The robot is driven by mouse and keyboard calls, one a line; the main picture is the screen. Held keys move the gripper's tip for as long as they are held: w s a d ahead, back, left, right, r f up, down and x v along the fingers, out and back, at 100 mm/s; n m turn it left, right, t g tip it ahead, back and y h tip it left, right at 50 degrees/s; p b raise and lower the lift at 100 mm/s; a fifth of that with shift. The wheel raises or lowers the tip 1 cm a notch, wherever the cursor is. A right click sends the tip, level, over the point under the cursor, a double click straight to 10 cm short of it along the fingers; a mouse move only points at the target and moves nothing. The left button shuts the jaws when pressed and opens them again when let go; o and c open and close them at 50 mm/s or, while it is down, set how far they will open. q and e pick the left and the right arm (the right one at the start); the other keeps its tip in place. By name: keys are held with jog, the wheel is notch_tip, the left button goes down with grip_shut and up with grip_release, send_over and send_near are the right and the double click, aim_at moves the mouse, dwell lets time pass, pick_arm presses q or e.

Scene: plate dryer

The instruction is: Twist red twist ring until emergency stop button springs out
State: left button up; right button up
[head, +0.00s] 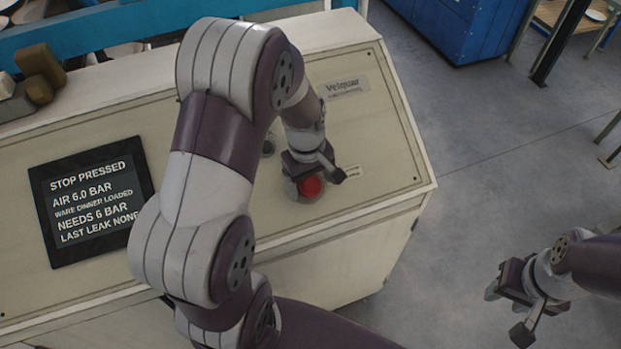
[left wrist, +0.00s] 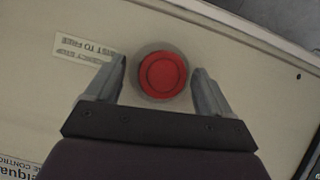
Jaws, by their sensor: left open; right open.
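The red emergency stop button with its twist ring (head: 311,186) is on the sloped front panel of the cream console. In the left wrist view the red button (left wrist: 163,74) shows as a round red cap with a ring around it, on a grey round base. My left gripper (head: 318,178) is over the button; in the left wrist view its two open fingers (left wrist: 163,88) stand on either side of the button, with a visible gap on both sides. My right gripper (head: 507,312) is open and empty, off to the right over the floor.
A dark display (head: 91,202) on the panel reads "STOP PRESSED". A label (left wrist: 84,50) lies beside the button. Brown blocks (head: 40,72) sit on the console's top left. My left arm hides the middle of the panel. The floor (head: 480,140) to the right is clear.

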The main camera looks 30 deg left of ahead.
pick_arm(q)
jog(key=shift+s+a+r, duration=0.1)
jog(key=shift+s, duration=0.05)
jog(key=c, duration=1.1)
jog(key=shift+r+m+p, duration=0.15)
jog(key=shift+m+p, duration=0.35)
jog(key=shift+p, duration=0.15)
jog(key=shift+m+g+y+p, duration=0.3)
jog(key=shift+m+g+p, duration=0.1)
jog(key=shift+m+p, duration=0.2)
jog(key=shift+m+g+y+p, duration=0.4)
jog(key=shift+m+y+p, duration=0.1)
jog(key=shift+m, duration=0.4)
jog(key=shift+d+f+m+g+y, duration=0.1)
jog(key=shift+d+m+g+y, duration=0.15)
jog(key=shift+m, duration=0.35)
jog(key=shift+f+m+g+y, duration=0.15)
jog(key=shift+m+y, duration=0.2)
jog(key=shift+m, duration=0.25)
